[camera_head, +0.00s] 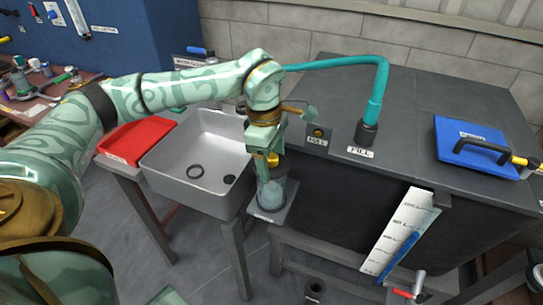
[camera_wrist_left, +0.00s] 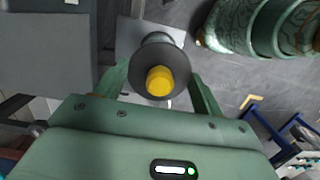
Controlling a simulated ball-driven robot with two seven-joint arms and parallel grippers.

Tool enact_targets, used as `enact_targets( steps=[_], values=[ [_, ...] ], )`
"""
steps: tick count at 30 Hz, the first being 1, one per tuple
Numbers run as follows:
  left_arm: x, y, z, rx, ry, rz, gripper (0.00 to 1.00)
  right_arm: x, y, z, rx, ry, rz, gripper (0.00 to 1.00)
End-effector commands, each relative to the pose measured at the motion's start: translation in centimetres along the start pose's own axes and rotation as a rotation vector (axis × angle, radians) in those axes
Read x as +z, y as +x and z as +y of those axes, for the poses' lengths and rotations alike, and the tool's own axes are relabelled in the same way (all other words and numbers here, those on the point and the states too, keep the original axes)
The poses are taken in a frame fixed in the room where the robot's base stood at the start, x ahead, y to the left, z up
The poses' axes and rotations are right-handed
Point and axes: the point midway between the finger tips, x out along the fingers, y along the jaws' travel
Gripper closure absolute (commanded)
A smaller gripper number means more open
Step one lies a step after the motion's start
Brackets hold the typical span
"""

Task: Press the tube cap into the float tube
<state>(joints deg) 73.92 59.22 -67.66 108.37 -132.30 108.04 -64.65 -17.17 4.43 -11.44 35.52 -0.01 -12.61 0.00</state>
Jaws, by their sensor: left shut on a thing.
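My left gripper (camera_head: 270,168) points down over a small stand beside the sink. It is shut on the tube cap, a dark round disc with a yellow knob (camera_wrist_left: 160,81); the fingers lie on either side of the disc in the left wrist view. The yellow knob (camera_head: 273,160) also shows in the head view. A clear bluish tube (camera_head: 271,194), apparently the float tube, stands upright on the stand just below the cap. I cannot tell whether cap and tube touch; the disc hides most of the tube's top in the wrist view. My right gripper is not in view.
A grey sink (camera_head: 165,165) with a dark ring inside stands left of the stand (camera_head: 288,200).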

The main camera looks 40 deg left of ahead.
Motion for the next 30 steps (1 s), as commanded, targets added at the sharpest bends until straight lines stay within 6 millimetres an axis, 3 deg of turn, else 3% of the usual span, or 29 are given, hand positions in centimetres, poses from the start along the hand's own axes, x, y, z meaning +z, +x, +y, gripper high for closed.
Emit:
enact_targets(
  steps=[17,30],
  values=[
    [0.0,0.0,0.0,0.0,0.0,0.0,0.55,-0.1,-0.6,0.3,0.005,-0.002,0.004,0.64],
    [-0.1,1.1,0.0,-0.001,0.0,0.0,0.55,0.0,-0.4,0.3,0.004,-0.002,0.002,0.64]
  ],
)
